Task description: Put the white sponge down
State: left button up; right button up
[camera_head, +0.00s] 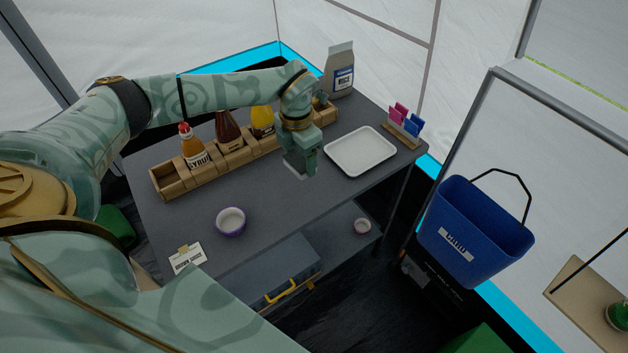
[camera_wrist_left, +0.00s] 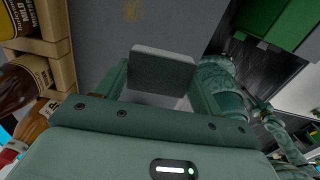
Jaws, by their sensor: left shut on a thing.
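My left gripper (camera_head: 299,168) is over the grey table (camera_head: 265,195), in front of the wooden bottle rack and left of the white tray. It points down and is shut on the white sponge. In the head view only a pale edge of the sponge (camera_head: 293,172) shows at the fingers, close to the tabletop. I cannot tell whether it touches the table. My right gripper is not in view.
The wooden rack (camera_head: 172,187) with sauce bottles runs behind the gripper. A white tray (camera_head: 360,151) and a card holder (camera_head: 404,125) are to the right. A purple bowl (camera_head: 231,221) stands front left. A blue bin (camera_head: 470,230) is beyond the table's right edge. The table between bowl and gripper is clear.

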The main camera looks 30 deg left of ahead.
pick_arm(q)
jog(key=s+d+r+n, duration=0.4)
jog(key=s+d+n, duration=0.6)
jog(key=d+n, duration=0.2)
jog(key=shift+n, duration=0.4)
jog(key=w+a+f+b, duration=0.1)
jog(key=w+a+f, duration=0.1)
jog(key=w+f, duration=0.1)
jog(key=w+a+f+b, duration=0.2)
jog(key=w+f, duration=0.1)
jog(key=w, duration=0.1)
jog(key=w+a+f+b, duration=0.1)
jog(key=w+a+f, duration=0.1)
jog(key=w+a, duration=0.1)
jog(key=shift+w+f+b, duration=0.3)
jog(key=shift+w+f, duration=0.1)
jog(key=shift+w, duration=0.2)
jog(key=shift+w+a+f, duration=0.1)
jog(key=shift+w+f, duration=0.1)
jog(key=shift+f, duration=0.1)
notch_tip(320, 180, down, 3)
jog(key=shift+w+a+f+b, duration=0.1)
jog(key=shift+w+f+b, duration=0.1)
jog(key=shift+b, duration=0.55)
jog(key=shift+r, duration=0.1)
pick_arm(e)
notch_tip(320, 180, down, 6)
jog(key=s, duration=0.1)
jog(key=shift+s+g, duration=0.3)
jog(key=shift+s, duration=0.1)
